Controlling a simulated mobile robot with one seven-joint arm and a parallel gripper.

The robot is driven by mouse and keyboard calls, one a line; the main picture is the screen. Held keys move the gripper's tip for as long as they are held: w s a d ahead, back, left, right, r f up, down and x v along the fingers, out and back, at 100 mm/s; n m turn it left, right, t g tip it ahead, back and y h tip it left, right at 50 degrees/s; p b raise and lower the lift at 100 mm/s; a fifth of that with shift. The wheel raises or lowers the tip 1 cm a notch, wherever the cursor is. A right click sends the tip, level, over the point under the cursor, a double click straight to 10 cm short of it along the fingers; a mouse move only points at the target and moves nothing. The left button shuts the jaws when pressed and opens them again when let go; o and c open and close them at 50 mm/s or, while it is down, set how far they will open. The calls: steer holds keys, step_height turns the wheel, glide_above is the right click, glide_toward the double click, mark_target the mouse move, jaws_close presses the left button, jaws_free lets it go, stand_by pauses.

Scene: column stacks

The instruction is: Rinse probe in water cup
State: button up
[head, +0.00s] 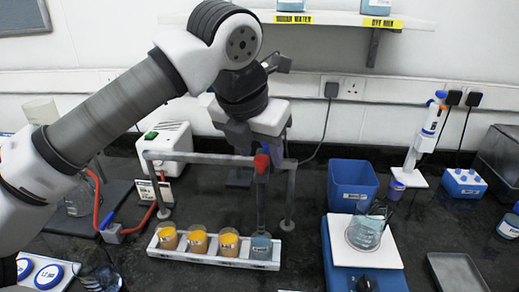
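A white rack (214,260) at the front centre holds a row of cups: three with orange contents (198,241) at left and a blue-grey cup (262,249) at the right end, which looks like the water cup. A slim grey upright piece with a red top (261,162), perhaps the probe, stands above the blue-grey cup and its lower end meets or overlaps the cup in the picture. I cannot tell whether it is inside. My gripper (258,147) points down just behind and above the red top. Its fingertips are partly hidden, and its grip is unclear.
A grey frame (217,158) spans behind the cups. Right of them are a blue bin (352,184), a balance (364,262) with a beaker (366,232), and a pipette on a stand (428,128). A white device (166,142) with a red cable stands left. A shelf is above.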

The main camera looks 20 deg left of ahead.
steer(key=p+v, duration=0.6)
steer(key=v, duration=0.7)
steer(key=shift+r, duration=0.3)
steer(key=shift+a, duration=0.1)
